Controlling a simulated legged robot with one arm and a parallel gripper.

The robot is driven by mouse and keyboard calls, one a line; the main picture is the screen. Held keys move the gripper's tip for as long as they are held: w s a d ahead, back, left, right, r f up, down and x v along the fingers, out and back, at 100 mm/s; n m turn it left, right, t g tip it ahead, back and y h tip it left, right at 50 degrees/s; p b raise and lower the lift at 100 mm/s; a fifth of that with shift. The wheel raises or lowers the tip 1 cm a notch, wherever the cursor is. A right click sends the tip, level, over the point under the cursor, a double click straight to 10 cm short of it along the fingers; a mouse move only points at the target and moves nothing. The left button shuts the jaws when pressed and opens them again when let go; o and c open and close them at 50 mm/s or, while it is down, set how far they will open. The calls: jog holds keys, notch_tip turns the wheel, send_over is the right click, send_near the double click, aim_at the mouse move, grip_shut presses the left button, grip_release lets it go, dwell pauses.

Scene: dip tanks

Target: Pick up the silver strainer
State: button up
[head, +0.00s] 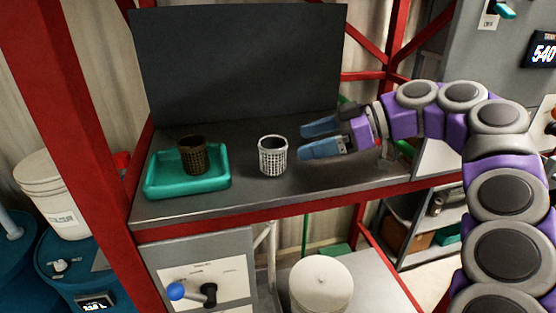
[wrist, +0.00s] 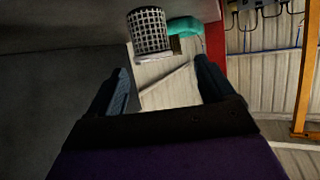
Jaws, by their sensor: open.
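The silver strainer (head: 273,157), a light perforated basket, stands upright on the dark shelf (head: 220,205), right of the green tray. My gripper (head: 312,139) is open and empty just to the right of the strainer, with its two blue fingers pointing left toward it. A gap shows between the fingertips and the strainer. In the wrist view the strainer (wrist: 150,31) is beyond the open fingers (wrist: 160,75), nearer the left finger. A second, dark brown strainer (head: 193,158) stands in the green tray (head: 160,190).
A dark panel (head: 240,60) backs the shelf. Red posts (head: 75,110) frame it, with a red front edge (head: 280,212). A green thing (wrist: 186,27) shows behind the strainer in the wrist view. Bare shelf lies in front of the strainer. A white bucket (head: 320,285) stands below.

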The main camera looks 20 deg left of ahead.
aim_at(284, 145)
jog(key=shift+w, duration=0.15)
jog(key=x, duration=0.8)
jog(key=shift+p, duration=0.3)
jog(key=shift+d, duration=0.1)
jog(key=shift+c, duration=0.2)
jog(key=shift+a+f, duration=0.1)
jog(key=shift+a, duration=0.5)
jog(key=c, duration=0.6)
jog(key=shift+c, duration=0.7)
jog(key=shift+d, duration=0.25)
jog(key=shift+c, duration=1.3)
jog(key=shift+d, duration=0.15)
jog(key=shift+r, duration=0.2)
